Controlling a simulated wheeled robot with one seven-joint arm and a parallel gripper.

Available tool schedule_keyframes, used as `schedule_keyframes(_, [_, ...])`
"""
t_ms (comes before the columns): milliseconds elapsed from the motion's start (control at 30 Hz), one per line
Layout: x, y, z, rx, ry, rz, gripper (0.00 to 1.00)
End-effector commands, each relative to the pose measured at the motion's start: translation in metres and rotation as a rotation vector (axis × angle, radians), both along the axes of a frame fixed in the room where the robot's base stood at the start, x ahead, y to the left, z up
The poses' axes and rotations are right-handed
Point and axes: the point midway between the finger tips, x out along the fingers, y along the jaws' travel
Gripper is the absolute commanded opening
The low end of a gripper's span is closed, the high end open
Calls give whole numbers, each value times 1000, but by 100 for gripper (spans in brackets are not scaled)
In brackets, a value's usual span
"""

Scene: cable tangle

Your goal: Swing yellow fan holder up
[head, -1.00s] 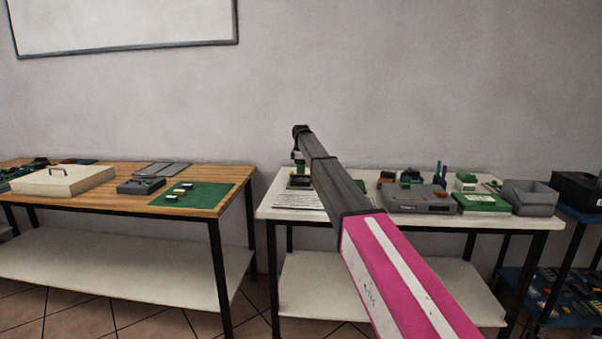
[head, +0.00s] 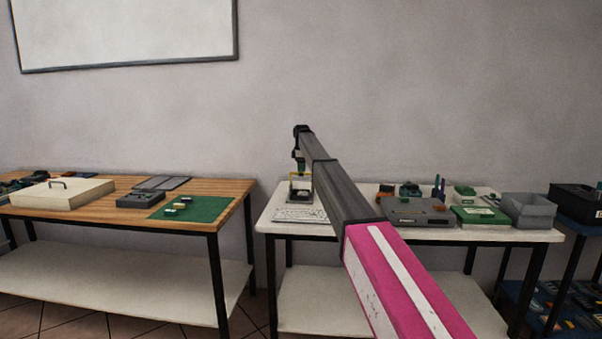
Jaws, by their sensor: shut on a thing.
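The yellow fan holder (head: 300,175) is small in the head view, at the left end of the white table. Only a thin yellow strip shows, above a pale upright frame (head: 291,190). My gripper (head: 299,166) points down from the end of my arm and is shut on the holder's upper part. The fingertips are tiny and partly dark, so the exact grip is hard to make out. My arm hides what lies just to the right of the holder.
A pale keyboard-like thing (head: 300,214) lies in front of the holder on the white table (head: 345,237). A grey device (head: 414,211), a green box (head: 479,215) and a grey bin (head: 528,209) stand to the right. A wooden table (head: 120,215) stands left, across a gap.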

Motion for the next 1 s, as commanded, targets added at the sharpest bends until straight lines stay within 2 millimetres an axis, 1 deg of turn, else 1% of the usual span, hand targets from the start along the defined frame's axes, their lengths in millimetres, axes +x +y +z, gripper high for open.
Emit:
schedule_keyframes(33, [15, -3, -19, -7, -9, -4, 0])
schedule_keyframes(167, [24, -4, -19, -7, -9, -4, 0])
schedule_keyframes(200, [22, -4, -20, -7, -9, -4, 3])
schedule_keyframes(267, [20, -4, -20, -7, -7, -4, 23])
schedule_keyframes(300, [18, -4, -20, -7, -7, -4, 36])
schedule_keyframes(367, [17, -5, -20, -7, -7, -4, 36])
schedule_keyframes(467, [18, -5, -20, -7, -9, -3, 65])
schedule_keyframes(500, [18, -5, -20, -7, -9, -3, 76])
schedule_keyframes(533, [19, -5, -20, -7, -9, -3, 81])
schedule_keyframes(667, [20, -5, -20, -7, -9, -2, 81])
schedule_keyframes(700, [14, -4, -19, -6, 9, -2, 79])
schedule_keyframes(767, [14, -4, -19, -6, 9, -2, 81])
schedule_keyframes(833, [16, -4, -17, -6, 9, -2, 79])
schedule_keyframes(933, [20, -4, -14, -6, 8, -2, 75])
schedule_keyframes(1000, [23, -4, -11, -6, 8, -2, 69])
